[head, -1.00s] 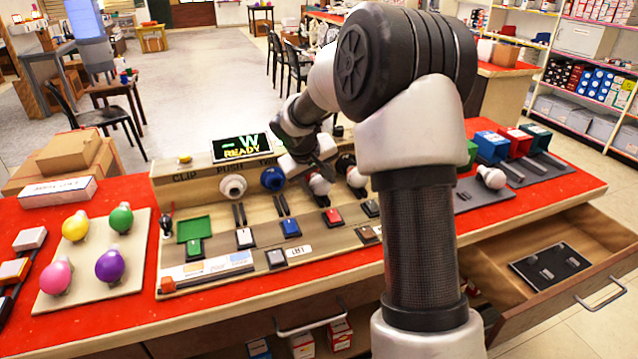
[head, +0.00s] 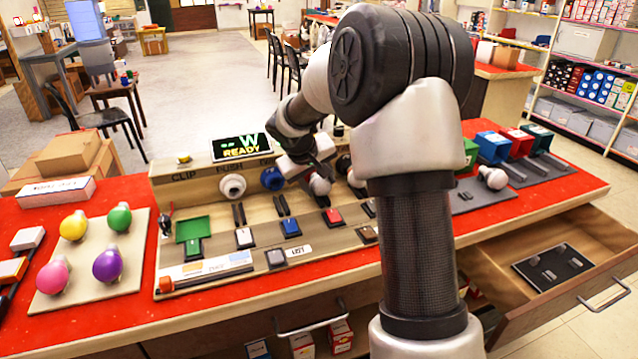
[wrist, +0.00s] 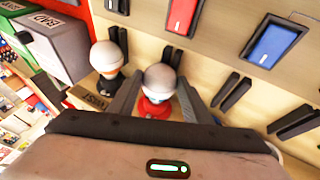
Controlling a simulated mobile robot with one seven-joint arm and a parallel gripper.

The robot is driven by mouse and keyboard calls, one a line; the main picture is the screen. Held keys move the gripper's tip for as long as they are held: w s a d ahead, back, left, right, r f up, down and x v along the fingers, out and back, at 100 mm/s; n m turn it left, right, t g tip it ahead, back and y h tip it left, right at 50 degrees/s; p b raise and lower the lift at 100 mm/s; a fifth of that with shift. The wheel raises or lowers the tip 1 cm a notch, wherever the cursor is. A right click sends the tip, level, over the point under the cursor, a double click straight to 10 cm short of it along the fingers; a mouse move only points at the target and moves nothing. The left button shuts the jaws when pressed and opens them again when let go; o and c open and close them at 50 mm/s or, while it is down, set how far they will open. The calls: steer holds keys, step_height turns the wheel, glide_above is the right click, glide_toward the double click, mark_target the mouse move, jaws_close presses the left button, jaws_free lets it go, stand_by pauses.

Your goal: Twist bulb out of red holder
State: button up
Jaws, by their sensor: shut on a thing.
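A whitish bulb (wrist: 159,78) sits in the red holder (wrist: 154,107) in the wrist view. My gripper (wrist: 157,92) has one finger on each side of the bulb and is shut on it. In the head view the bulb (head: 320,186) shows just below my gripper (head: 309,174), at the board's raised back panel. My fingers and wrist hide most of the red holder there. I cannot tell how deep the bulb sits in it.
Another bulb in a black holder (wrist: 107,55) stands close beside. A white holder (head: 232,186) and a blue holder (head: 272,179) are to the left. Colored bulbs stand on a tray (head: 88,291). Bins (head: 493,147) stand at right. An open drawer (head: 548,310) juts out.

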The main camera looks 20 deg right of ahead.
steer(key=shift+f+h+b, duration=0.1)
steer(key=shift+h+b, duration=0.2)
steer(key=shift+b, duration=0.5)
stand_by(0.5)
steer(key=shift+s, duration=0.1)
steer(key=shift+s+b, duration=0.9)
steer(key=shift+s, duration=0.8)
steer(key=shift+a, duration=0.1)
step_height(320, 180, up, 8)
steer(key=p, duration=0.5)
steer(key=shift+p, duration=0.35)
